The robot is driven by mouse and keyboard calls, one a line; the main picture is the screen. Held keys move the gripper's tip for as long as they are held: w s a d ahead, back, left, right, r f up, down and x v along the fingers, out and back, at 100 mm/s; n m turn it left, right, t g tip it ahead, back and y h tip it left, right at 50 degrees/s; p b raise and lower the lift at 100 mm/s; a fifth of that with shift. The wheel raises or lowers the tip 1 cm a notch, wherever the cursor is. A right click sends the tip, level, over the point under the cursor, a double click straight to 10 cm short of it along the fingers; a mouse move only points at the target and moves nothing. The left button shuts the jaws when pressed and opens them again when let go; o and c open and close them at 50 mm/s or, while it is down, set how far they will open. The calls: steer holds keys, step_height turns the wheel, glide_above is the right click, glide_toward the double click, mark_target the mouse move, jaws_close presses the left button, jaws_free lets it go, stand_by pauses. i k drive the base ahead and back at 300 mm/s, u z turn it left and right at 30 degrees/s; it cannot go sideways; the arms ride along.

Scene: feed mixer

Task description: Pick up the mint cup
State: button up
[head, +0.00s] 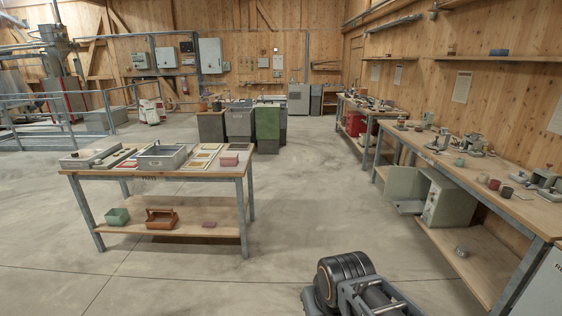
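A small grey-green cup (459,162), the nearest match I see to a mint cup, stands on the long right-hand workbench (440,157). It is small in the picture, so its exact shade and details are hard to tell. Near it stand a brownish cup (483,179), a red cup (494,184) and a dark cup (507,191). Part of my arm, dark and grey, shows at the bottom centre right, well apart from the cups. My gripper's fingertips are not visible.
A table (220,173) at left holds a grey tray (161,157); a green bin (116,216) and an orange-brown carrier (161,218) sit on its lower shelf. Metal fixtures (472,142) stand behind the cups. A grey cabinet (447,199) is under the bench. The middle floor is clear.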

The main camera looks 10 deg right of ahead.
mark_target(460, 163)
steer(key=z, duration=0.15)
steer(key=i, duration=2.3)
steer(key=z, duration=1)
steer(key=i, duration=2.1)
steer(key=z, duration=1.2)
steer(key=i, duration=0.95)
steer(key=z, duration=0.2)
